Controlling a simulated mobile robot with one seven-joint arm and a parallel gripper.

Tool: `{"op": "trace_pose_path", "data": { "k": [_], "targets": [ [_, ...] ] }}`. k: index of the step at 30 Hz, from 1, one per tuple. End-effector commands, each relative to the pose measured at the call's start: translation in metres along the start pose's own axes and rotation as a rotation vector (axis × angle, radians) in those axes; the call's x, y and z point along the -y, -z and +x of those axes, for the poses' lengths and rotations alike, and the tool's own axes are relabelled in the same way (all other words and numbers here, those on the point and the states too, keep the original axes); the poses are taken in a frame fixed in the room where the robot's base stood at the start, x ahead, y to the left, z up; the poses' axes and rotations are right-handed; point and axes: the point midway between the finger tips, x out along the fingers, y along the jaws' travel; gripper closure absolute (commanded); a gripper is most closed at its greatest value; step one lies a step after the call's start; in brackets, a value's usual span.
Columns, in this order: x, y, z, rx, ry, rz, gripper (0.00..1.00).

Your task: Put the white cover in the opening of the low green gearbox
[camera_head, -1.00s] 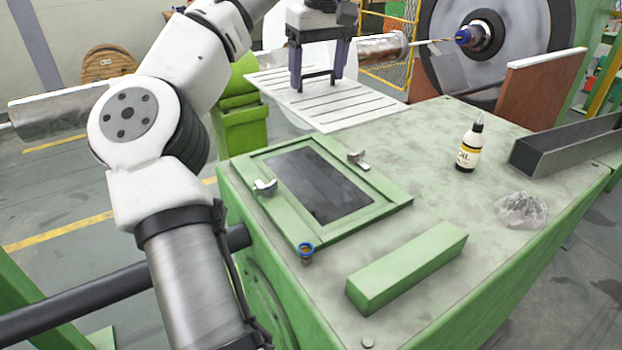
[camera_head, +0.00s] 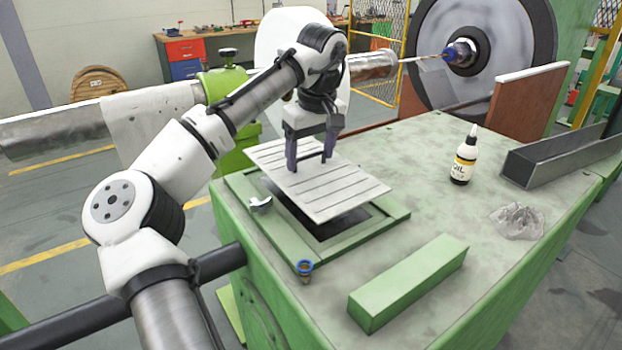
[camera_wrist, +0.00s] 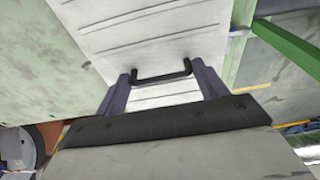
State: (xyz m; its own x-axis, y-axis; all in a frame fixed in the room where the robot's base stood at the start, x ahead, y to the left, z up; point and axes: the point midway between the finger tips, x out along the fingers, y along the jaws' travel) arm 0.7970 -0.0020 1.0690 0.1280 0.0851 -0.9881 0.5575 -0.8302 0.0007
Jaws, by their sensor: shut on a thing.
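The white cover (camera_head: 345,188) is a flat grooved plate with a black handle (camera_wrist: 162,76). My gripper (camera_head: 308,163) is shut on the handle and holds the cover above the low green gearbox (camera_head: 395,222). In the wrist view the cover (camera_wrist: 130,28) fills the upper middle, with the fingers at either end of the handle. A silver wing clamp (camera_head: 260,204) sits on the left of the opening's green frame; the right clamp is hidden.
An oil bottle (camera_head: 464,158), a crumpled clear bag (camera_head: 518,220) and a grey channel (camera_head: 560,160) lie to the right. A green bar (camera_head: 408,282) lies in front. A small blue-rimmed brass fitting (camera_head: 304,270) stands near the frame's front corner.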

Motion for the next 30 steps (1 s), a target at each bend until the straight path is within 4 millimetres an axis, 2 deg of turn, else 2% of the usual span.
{"op": "trace_pose_path", "data": {
  "k": [8, 16, 29, 30],
  "targets": [
    [0.0, -0.004, 0.023, -0.002, -0.001, 0.001, 0.75],
    [0.0, -0.009, 0.057, -0.001, -0.002, 0.002, 0.75],
    [0.0, -0.011, 0.064, 0.0, -0.003, 0.002, 0.75],
    [0.0, -0.011, 0.065, 0.0, -0.001, 0.002, 0.25]
  ]
}}
